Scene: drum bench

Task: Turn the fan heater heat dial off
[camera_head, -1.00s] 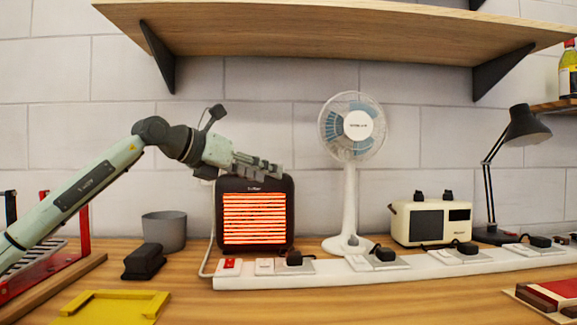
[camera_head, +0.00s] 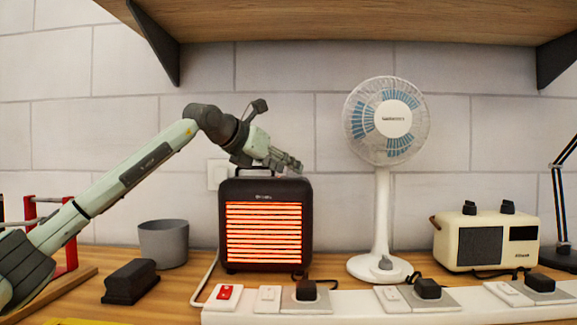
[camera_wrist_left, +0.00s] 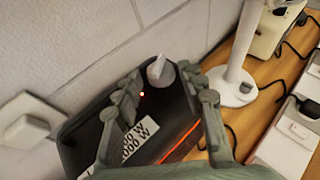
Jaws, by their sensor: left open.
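The fan heater (camera_head: 265,235) stands on the bench, dark-cased with a glowing orange grille. Its top shows in the left wrist view (camera_wrist_left: 85,150), with a white label reading partly "W" and "000 W" and a small orange light. The heat dial (camera_wrist_left: 160,70), a grey knob with a pale pointer, is on the heater's top. My left gripper (camera_head: 294,166) is over the top of the heater. In the left wrist view, its open fingers (camera_wrist_left: 160,84) are on either side of the dial; I cannot tell whether they touch it. My right gripper is not in view.
A white fan (camera_head: 382,180) stands right of the heater, and a cream radio (camera_head: 487,240) farther right. A power strip (camera_head: 340,303) with plugs runs along the front. A grey cup (camera_head: 163,243) and black block (camera_head: 130,282) are at left. A wooden shelf (camera_head: 350,20) hangs above.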

